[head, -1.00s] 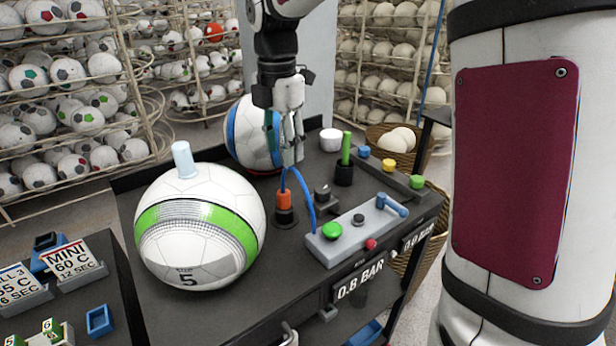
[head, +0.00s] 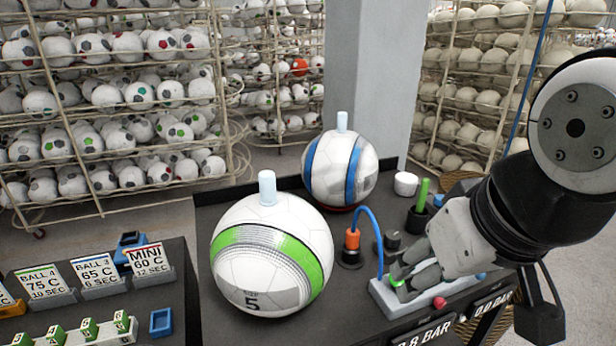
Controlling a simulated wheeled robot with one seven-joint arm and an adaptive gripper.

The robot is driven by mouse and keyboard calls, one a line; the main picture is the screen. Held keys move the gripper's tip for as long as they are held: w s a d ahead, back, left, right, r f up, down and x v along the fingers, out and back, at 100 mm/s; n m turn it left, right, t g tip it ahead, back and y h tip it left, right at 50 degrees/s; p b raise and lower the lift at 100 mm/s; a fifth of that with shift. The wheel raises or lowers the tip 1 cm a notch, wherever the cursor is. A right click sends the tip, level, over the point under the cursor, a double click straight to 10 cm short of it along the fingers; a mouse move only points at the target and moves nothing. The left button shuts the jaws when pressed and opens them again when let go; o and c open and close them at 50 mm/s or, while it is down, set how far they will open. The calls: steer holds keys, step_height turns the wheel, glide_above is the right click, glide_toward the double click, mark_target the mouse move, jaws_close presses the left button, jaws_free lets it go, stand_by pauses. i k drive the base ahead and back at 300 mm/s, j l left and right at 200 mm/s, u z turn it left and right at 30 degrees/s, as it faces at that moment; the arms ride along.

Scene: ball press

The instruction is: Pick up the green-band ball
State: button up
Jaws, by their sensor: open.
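The green-band ball (head: 272,265) is white with a bright green stripe and a "5" low on its front. It rests on the dark bench, left of the control box, with a pale blue plug (head: 267,188) upright on top. My gripper (head: 403,277) is open and holds no ball. It is low over the grey control box, right of the green-band ball and apart from it. Its fingers overlap the green button in the picture; I cannot tell whether they touch it.
A blue-band ball (head: 340,167) with a similar plug stands behind. An orange connector (head: 352,240) with a blue hose stands between the green-band ball and my gripper. A white cup (head: 405,184) and a green rod (head: 423,193) are at the back right. Label stands (head: 97,277) are at left.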

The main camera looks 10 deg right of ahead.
mark_target(272, 253)
steer(key=j+u, duration=0.5)
steer(key=j, duration=1.05)
steer(key=i, duration=0.1)
